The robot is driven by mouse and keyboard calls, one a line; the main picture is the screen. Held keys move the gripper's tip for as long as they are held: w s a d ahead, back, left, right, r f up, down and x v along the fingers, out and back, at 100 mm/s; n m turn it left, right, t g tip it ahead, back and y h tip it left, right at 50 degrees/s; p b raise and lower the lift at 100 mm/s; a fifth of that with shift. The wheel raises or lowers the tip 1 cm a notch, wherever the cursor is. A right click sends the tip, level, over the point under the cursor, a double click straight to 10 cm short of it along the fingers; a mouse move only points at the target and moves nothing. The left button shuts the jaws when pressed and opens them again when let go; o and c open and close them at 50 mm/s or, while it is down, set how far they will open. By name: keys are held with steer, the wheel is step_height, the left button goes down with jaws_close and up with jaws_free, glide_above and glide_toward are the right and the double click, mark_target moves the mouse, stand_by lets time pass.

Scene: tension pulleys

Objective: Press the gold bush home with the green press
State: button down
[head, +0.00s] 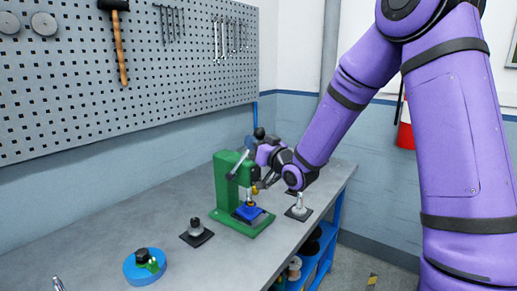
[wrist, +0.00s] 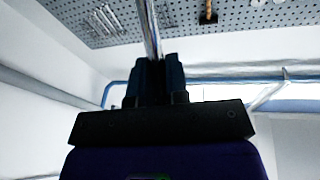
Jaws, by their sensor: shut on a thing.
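The green press (head: 224,185) stands on the bench, with a blue block (head: 250,213) on its base. A small gold part (head: 254,189), seemingly the gold bush, shows above the block. It is too small and partly covered to tell how it is seated. My gripper (head: 260,150) is at the upper right of the press. In the wrist view my gripper (wrist: 155,75) is shut on a shiny metal rod (wrist: 149,28), seemingly the press lever. The hold itself is small and unclear in the head view.
A black-based stand (head: 196,234) is left of the press, another (head: 298,211) right of it. A round blue tray (head: 145,268) with small parts lies at the front left. Pegboard (head: 120,90) with tools backs the bench. The left bench top is mostly clear.

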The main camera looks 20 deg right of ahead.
mark_target(260, 135)
steer(key=shift+w+a+r+n+g+h, duration=0.15)
steer(key=shift+w+a+r+g+h, duration=0.05)
steer(key=shift+w+a+r+g, duration=0.55)
steer(key=shift+w+a+r+n+g+h, duration=0.2)
steer(key=shift+w+a+r+g, duration=0.3)
steer(key=shift+w, duration=0.5)
steer(key=shift+r, duration=0.1)
steer(key=c, duration=1.1)
jaws_free()
steer(key=shift+c, duration=0.2)
steer(key=v, duration=1)
steer(key=shift+s+d, duration=0.1)
steer(key=shift+s, duration=0.25)
